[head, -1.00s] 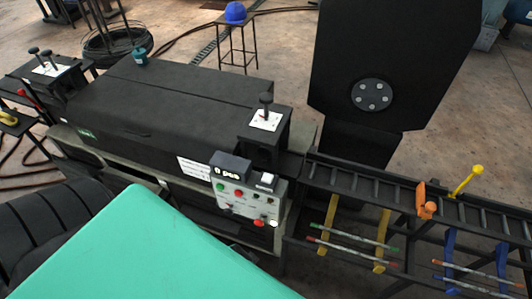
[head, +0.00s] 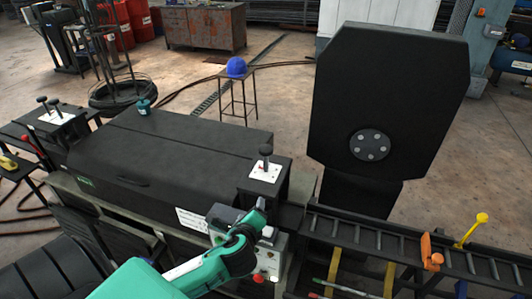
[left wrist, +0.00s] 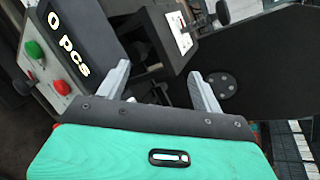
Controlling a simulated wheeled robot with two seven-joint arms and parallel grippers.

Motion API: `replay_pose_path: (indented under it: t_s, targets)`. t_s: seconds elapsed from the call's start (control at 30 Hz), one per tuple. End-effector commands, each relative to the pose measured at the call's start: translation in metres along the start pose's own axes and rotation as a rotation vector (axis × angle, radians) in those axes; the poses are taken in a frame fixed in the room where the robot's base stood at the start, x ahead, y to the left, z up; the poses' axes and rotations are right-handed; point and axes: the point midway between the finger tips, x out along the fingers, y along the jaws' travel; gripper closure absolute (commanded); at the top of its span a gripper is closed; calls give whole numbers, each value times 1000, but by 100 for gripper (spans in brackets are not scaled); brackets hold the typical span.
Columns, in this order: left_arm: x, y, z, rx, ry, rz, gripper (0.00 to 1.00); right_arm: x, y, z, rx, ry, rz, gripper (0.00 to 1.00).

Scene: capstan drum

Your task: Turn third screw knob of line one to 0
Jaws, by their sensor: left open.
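The grey control panel (head: 271,257) hangs on the front of the black machine, largely hidden behind my left arm and gripper in the head view. A black display box (left wrist: 75,38) there reads "0 pcs". I cannot tell which knob is the third of line one. My left gripper (head: 260,208) is in front of the panel's top; in its wrist view the fingers (left wrist: 158,72) are apart and empty. My right gripper is not shown.
A black lever box (head: 265,172) with a white plate stands just above the panel. A black ladder-like rail (head: 385,238) with an orange clamp (head: 430,252) runs off to the right. A tall black plate (head: 395,90) stands behind. Open floor lies beyond the machine.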

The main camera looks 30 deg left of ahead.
Motion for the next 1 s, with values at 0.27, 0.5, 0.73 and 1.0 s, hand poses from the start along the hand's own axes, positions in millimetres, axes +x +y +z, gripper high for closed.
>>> replay_pose_path:
  t_s: [0.27, 0.5, 0.73, 1.0]
  targets:
    - [44, -61, 46, 700, -254, -233, 33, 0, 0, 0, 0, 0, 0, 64]
    - [55, -76, 55, 854, -318, -265, 33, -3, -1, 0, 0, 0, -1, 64]
    - [88, -90, 63, 850, -318, -263, 33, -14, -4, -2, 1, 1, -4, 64]
    - [137, -108, 71, 847, -316, -262, 33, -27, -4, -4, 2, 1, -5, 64]
